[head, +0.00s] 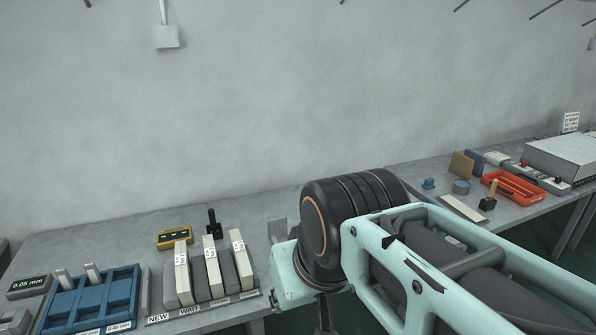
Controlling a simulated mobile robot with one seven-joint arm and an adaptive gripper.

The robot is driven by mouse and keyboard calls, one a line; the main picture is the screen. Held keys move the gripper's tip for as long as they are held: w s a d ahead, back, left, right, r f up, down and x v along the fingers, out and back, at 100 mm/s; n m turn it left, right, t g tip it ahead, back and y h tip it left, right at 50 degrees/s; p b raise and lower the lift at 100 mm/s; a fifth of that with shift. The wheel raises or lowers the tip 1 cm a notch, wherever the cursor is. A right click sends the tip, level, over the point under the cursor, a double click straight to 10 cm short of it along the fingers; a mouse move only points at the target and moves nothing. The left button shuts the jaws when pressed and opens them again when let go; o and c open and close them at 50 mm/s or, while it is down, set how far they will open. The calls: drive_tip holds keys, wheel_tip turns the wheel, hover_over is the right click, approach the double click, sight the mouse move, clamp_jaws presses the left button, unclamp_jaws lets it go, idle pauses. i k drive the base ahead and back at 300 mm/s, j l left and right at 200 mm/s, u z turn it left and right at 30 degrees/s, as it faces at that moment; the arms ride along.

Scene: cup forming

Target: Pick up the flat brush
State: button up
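I cannot pick out the flat brush for certain. A small upright piece with a wooden handle and a dark base (490,197) stands on the right-hand table, left of the orange tray; it may be the brush, but it is too small to tell. A black upright piece (213,225) stands at the back of the left-hand table. My gripper (325,325) shows only as a dark sliver at the bottom edge, below my arm's wrist. Its fingers are cut off by the frame, so their opening is hidden. It is far from the wooden-handled piece.
The left table (110,222) holds a blue rack (122,297), a row of labelled white and grey upright plates (214,270) and a yellow box (174,238). The right table (415,176) holds an orange tray (513,187) and a large grey box (565,158). My arm hides the tables' middle.

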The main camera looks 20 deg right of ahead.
sight(490, 199)
drive_tip(key=z, duration=1.9)
drive_tip(key=i+l+z, duration=0.1)
drive_tip(key=i, duration=1)
drive_tip(key=i+l+z, duration=0.15)
drive_tip(key=i, duration=1)
drive_tip(key=i+z, duration=0.4)
drive_tip(key=i, duration=0.55)
drive_tip(key=i+j+u, duration=0.25)
drive_tip(key=k+l, duration=0.05)
drive_tip(key=k, duration=0.05)
